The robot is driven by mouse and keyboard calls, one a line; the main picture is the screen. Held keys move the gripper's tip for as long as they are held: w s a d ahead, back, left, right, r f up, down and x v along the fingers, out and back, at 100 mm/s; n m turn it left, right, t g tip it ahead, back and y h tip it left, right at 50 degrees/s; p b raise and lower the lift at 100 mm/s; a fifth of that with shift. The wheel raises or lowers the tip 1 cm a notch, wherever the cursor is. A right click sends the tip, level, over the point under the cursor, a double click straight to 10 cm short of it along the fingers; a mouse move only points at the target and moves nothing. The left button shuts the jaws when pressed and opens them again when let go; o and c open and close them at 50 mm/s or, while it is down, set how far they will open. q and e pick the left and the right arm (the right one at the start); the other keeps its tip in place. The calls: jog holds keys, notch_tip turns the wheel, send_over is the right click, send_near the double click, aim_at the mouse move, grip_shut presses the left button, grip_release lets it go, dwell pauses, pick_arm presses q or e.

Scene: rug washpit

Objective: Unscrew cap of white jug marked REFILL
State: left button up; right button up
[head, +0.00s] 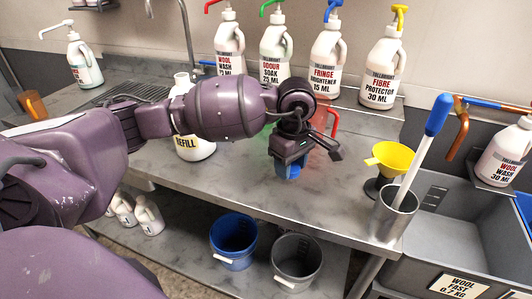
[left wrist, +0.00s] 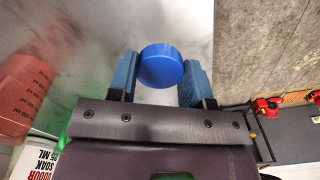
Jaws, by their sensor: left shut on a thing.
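The white jug marked REFILL (head: 196,150) stands on the grey worktop at left of centre in the head view, partly hidden behind my left arm. The top of its white neck (head: 182,78) shows above the arm with no cap visible on it. My left gripper (head: 288,168) is to the right of the jug, apart from it, pointing down over the worktop. In the left wrist view a round blue cap (left wrist: 161,66) sits between its two blue fingers, which are shut on it. In the head view the cap is hard to tell from the fingers. My right gripper is not in view.
Pump bottles, such as FRINGE BRIGHTENER (head: 325,65), line the back. A pinkish measuring jug (left wrist: 25,90) stands behind my gripper. A yellow funnel (head: 390,158) and a metal cup (head: 392,215) are at right. Blue (head: 233,255) and grey (head: 284,279) buckets stand below. The front worktop is clear.

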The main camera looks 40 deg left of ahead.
pick_arm(q)
notch_tip(320, 180, up, 3)
jog(key=w+a+n, duration=0.3)
jog(key=n, duration=0.7)
notch_tip(320, 180, up, 10)
jog(key=f+n, duration=0.1)
jog(key=n, duration=2.8)
send_over(272, 161)
notch_tip(272, 161, down, 13)
jog(key=shift+f+b, duration=0.1)
jog(key=shift+b, duration=0.7)
jog(key=shift+f, duration=0.55)
notch_tip(272, 161, down, 5)
jog(key=shift+f+b, duration=0.1)
jog(key=shift+b, duration=0.4)
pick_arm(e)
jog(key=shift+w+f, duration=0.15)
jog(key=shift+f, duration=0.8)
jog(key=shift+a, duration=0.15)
